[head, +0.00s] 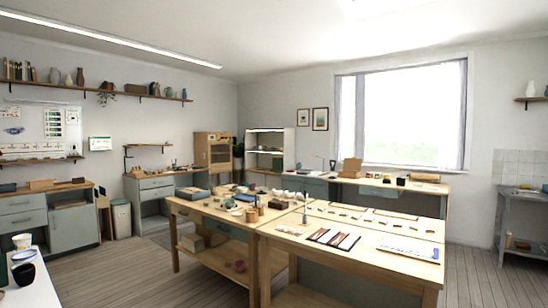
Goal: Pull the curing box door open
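A wooden cabinet (213,151) stands against the far wall, left of the room's corner, and looks like the curing box. Its front seems closed, with a pane in it, but it is too small and far to see a handle or any gap at the door. Neither of my grippers is in view.
Two wooden worktables (265,222) with bowls, tools and small pieces fill the middle. Grey-green cabinets (157,205) line the left wall. A white table corner with cups (24,270) is at the lower left. Open wooden floor (120,272) lies between it and the worktables.

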